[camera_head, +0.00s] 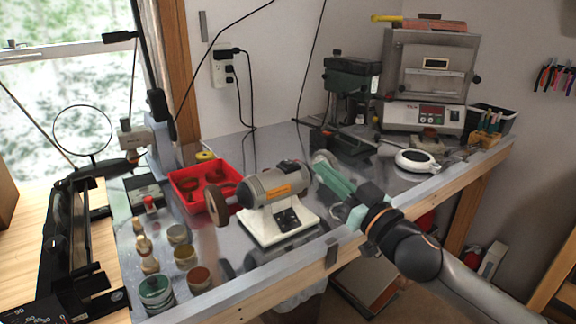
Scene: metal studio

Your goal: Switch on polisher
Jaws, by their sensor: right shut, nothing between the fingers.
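The polisher (272,187) is a grey motor with an orange label on a white base (275,231), standing on the metal-topped bench. A brown wheel (221,203) is at its left end and a pale wheel (325,159) is at its right end. A dark switch panel (287,218) is on the front of the base. My right gripper (319,168) has teal fingers, shut and empty. In the picture its tips are just right of the motor, by the pale wheel; I cannot tell whether they touch it. My left gripper is not in view.
A red tray (190,178) and several small jars (186,256) are left of the polisher. A green drill press (350,85), a furnace (431,70) and a round white device (416,161) are at the back and right. The bench's wooden front edge (290,282) is near.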

